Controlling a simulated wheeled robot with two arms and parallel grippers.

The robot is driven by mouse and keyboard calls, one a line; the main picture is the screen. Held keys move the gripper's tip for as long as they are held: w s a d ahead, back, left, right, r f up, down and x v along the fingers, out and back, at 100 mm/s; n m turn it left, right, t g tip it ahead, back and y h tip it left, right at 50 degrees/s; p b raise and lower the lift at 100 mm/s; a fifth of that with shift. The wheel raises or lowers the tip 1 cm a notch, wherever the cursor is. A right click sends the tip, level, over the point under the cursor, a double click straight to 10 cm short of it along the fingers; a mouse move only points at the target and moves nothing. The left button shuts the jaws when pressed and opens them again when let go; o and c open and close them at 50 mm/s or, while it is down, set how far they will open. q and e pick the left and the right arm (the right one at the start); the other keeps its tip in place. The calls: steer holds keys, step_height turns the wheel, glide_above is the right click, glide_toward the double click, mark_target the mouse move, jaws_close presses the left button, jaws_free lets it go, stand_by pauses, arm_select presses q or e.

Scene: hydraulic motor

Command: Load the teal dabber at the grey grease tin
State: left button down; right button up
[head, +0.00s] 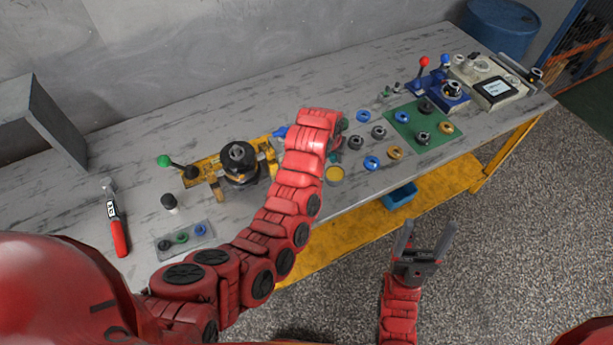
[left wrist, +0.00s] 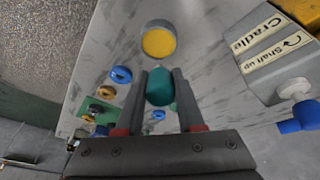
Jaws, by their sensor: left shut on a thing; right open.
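My left gripper (left wrist: 162,98) is shut on the teal dabber (left wrist: 160,88), which sits between its two fingers. In the head view the left gripper (head: 338,140) is over the middle of the bench, mostly hidden by my own arm. The grey grease tin (left wrist: 158,40), round with yellow grease inside, is just beyond the dabber's tip in the left wrist view. The tin also shows in the head view (head: 334,175), close to the gripper. The dabber looks apart from the tin; its height above the bench cannot be told. My right gripper (head: 428,229) is open and empty, in front of the bench.
A yellow cradle with a black motor (head: 239,163) stands left of my left arm. Several blue, dark and orange rings (head: 372,163) lie right of the tin, near a green mat (head: 402,117). A red-handled tool (head: 118,232) lies at left. A blue bin (head: 400,195) is below the bench.

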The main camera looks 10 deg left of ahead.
mark_target(335, 174)
arm_select(q)
steer(key=shift+w+d, duration=0.1)
steer(key=shift+d, duration=0.15)
steer(key=shift+x, duration=0.95)
step_height(335, 174, down, 3)
steer(key=shift+r+b, duration=0.2)
steer(key=shift+b, duration=0.5)
steer(key=shift+f, duration=0.85)
steer(key=shift+f+b, duration=0.45)
steer(key=shift+b, duration=0.05)
steer(key=shift+f, duration=0.1)
stand_by(0.3)
